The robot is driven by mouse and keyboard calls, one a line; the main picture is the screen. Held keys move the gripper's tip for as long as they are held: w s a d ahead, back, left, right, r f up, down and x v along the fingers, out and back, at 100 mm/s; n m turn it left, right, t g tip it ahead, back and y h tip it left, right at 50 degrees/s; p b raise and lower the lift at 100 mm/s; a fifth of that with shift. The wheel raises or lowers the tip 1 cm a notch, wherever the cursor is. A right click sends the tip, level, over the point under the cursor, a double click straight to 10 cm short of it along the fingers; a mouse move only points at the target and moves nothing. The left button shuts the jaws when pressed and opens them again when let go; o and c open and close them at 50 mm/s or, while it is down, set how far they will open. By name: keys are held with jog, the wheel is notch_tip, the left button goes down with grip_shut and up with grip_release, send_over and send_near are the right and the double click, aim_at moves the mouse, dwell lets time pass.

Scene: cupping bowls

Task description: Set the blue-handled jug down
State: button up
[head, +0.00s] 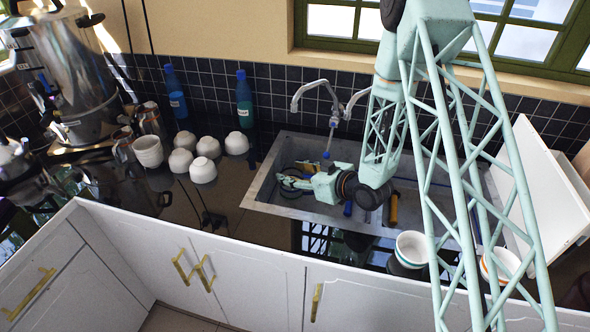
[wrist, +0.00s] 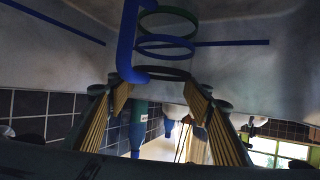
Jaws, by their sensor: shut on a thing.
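The blue-handled jug shows in the wrist view as a see-through body with a thick blue handle (wrist: 127,40) and green, blue and dark rings (wrist: 165,47). My gripper (wrist: 158,105) is shut on it, with a ribbed finger on each side near the dark ring. In the head view my gripper (head: 304,184) points left over the left part of the sink (head: 262,194), with the jug's dark and coloured rings at its tip. The jug's clear walls are hard to make out. I cannot tell whether its base touches anything.
Several white bowls (head: 203,170) stand on the dark counter left of the sink. A blue bottle (head: 176,92) and a green bottle (head: 244,98) stand at the back wall. Taps (head: 318,88) rise behind the sink. White cups (head: 411,249) stand at the front right.

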aim_at(292, 168)
jog(key=w, duration=0.1)
jog(key=w+d, duration=0.1)
jog(key=w, duration=0.1)
jog(key=shift+w+f, duration=0.1)
jog(key=shift+w, duration=0.2)
jog(key=shift+s+f+b, duration=0.15)
jog(key=shift+f+b, duration=0.15)
jog(key=shift+f, duration=0.2)
jog(key=shift+a+f, duration=0.1)
jog(key=o, duration=1.2)
jog(key=shift+c, duration=0.2)
jog(key=shift+p+v, duration=0.45)
jog(key=shift+v, duration=3.35)
